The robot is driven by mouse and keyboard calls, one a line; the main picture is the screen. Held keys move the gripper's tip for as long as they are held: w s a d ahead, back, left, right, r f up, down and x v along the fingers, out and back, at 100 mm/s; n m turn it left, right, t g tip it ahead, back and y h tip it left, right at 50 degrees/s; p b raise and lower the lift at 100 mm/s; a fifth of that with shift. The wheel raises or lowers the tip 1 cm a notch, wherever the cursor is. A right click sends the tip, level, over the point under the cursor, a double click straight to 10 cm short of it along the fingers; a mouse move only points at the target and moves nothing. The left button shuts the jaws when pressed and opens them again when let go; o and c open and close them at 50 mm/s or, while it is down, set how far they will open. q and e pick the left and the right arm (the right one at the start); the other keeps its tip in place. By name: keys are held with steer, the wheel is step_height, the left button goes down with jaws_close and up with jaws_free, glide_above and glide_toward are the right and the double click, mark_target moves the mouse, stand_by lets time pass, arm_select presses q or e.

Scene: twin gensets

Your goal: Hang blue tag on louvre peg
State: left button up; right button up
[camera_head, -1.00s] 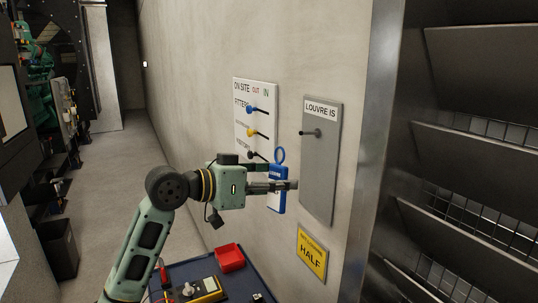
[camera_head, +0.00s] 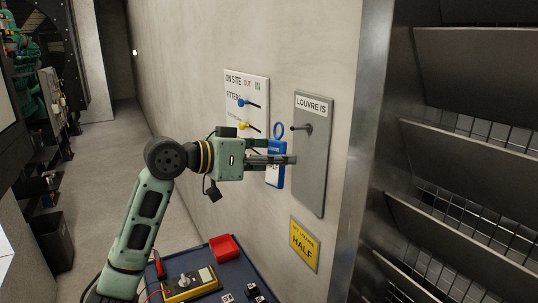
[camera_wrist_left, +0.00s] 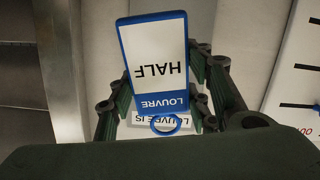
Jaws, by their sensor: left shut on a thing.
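The blue tag (camera_head: 274,176) has a white face and a ring at its top. My left gripper (camera_head: 280,160) is shut on it and holds it upright, in front of the wall. In the left wrist view the tag (camera_wrist_left: 158,65) reads "LOUVRE HALF", upside down, between the fingers (camera_wrist_left: 160,95). The louvre peg (camera_head: 301,128) is a dark pin on the grey "LOUVRE IS" board (camera_head: 312,180). The tag's ring is left of the peg in the head view and at about its height, apart from it. My right gripper is not in view.
The "ON SITE" board (camera_head: 238,92) with blue and yellow pegs is left of the louvre board. A blue cart top (camera_head: 243,275) holds a red tray (camera_head: 225,248) and a meter (camera_head: 190,284). Metal louvres (camera_head: 470,110) are at right.

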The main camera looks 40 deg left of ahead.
arm_select(q)
steer(key=shift+r+p+x, duration=0.15)
steer(key=shift+p+x, duration=0.3)
steer(key=shift+x, duration=0.7)
steer(key=shift+r+p+x, duration=0.2)
steer(key=shift+p+x, duration=0.25)
steer(key=shift+x, duration=0.7)
steer(key=shift+w+d+f, duration=0.25)
steer(key=shift+w+f, duration=0.2)
steer(key=shift+w, duration=0.2)
steer(key=shift+w+f, duration=0.1)
steer(key=o, duration=1.1)
steer(key=shift+o, duration=0.2)
